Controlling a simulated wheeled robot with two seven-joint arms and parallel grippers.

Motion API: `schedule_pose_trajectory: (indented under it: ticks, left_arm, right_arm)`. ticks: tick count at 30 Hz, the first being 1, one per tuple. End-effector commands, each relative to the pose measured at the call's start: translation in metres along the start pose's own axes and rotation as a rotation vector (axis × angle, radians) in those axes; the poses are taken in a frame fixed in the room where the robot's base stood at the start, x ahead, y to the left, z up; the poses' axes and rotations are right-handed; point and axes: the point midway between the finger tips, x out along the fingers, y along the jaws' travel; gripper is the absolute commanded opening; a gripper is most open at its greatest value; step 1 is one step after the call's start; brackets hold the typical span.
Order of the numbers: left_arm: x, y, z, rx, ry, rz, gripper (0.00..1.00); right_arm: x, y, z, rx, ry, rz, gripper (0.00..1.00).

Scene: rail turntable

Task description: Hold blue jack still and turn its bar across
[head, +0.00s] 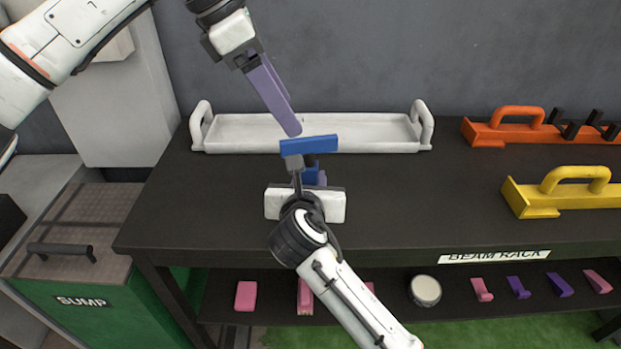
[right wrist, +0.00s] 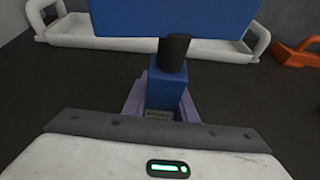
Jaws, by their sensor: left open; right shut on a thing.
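The blue jack stands upright on the dark table, its blue body (head: 311,174) below a blue bar (head: 309,146) that runs left to right in the head view. In the right wrist view a black post (right wrist: 174,53) rises from the body (right wrist: 168,84) towards the bar (right wrist: 175,17). My right gripper (head: 322,178) is shut on the body, a purple finger on each side; its white housing hides the jack's foot in the head view. My left gripper (head: 291,128) is open, its purple fingers pointing down just above the bar's left half. Whether they touch it I cannot tell.
A white tray (head: 250,147) with two handles lies behind the jack. An orange handled piece (head: 488,133) and a yellow one (head: 535,202) lie at the right. Bare table lies left and right of the jack. A lower shelf holds pink and purple pieces.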

Motion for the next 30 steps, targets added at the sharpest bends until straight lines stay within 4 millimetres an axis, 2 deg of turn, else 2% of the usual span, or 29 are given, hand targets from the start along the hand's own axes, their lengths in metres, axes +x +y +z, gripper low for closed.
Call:
schedule_pose_trajectory:
  ticks: [7, 21, 30]
  left_arm:
    - [0.016, -0.001, -0.001, 0.032, 0.002, -0.001, 0.70]
    - [0.082, -0.001, 0.000, 0.030, 0.000, 0.000, 0.70]
    - [0.100, 0.000, 0.000, 0.028, 0.000, 0.001, 0.70]
  right_arm:
    - [0.000, 0.000, -0.001, -0.001, 0.002, -0.001, 0.00]
    - [0.000, 0.000, -0.001, -0.001, 0.002, -0.001, 0.00]
    - [0.000, 0.000, -0.001, -0.001, 0.003, -0.001, 0.00]
